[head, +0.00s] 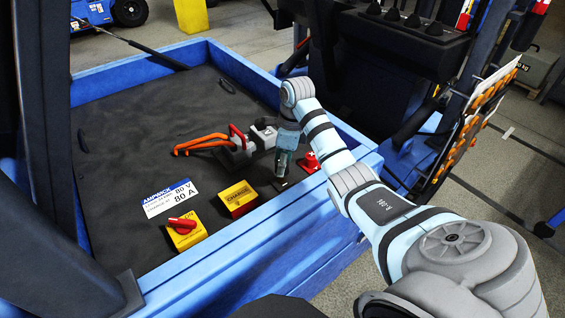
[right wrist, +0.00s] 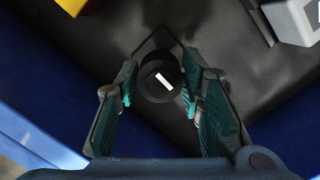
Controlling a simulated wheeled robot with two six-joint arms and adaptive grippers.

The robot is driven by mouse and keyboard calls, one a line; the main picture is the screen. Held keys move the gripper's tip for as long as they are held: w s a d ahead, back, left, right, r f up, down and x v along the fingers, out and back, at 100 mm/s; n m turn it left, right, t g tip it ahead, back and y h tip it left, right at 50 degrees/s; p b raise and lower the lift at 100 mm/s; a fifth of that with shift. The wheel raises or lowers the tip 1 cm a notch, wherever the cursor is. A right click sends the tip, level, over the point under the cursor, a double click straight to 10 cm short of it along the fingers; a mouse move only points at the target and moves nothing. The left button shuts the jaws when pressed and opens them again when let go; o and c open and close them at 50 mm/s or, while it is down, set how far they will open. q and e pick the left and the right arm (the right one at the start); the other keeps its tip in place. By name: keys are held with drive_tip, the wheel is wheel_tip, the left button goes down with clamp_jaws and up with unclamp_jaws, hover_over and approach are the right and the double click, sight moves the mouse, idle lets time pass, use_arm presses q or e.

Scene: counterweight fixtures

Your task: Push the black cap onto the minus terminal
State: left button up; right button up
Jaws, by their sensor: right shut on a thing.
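My right gripper (head: 283,172) points down inside the blue bay, near its right wall. In the right wrist view its green-padded fingers (right wrist: 163,92) are shut on the black cap (right wrist: 155,78), which carries a white minus bar on top. The cap sits over a dark squarish base (right wrist: 150,42); the minus terminal is hidden under it, and I cannot tell how far down the cap is. A red terminal cover (head: 308,161) stands just right of the gripper in the head view. My left gripper is in neither view.
A grey connector (head: 264,137) with a red handle and orange cables (head: 205,143) lies close behind the gripper. Blue walls (head: 225,252) edge the bay.

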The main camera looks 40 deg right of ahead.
drive_tip(key=shift+w+f, duration=0.1)
drive_tip(key=shift+f+b, duration=0.8)
drive_tip(key=shift+f, duration=0.4)
drive_tip(key=shift+f+b, duration=0.5)
drive_tip(key=shift+f, duration=0.4)
idle(0.5)
drive_tip(key=o, duration=0.8)
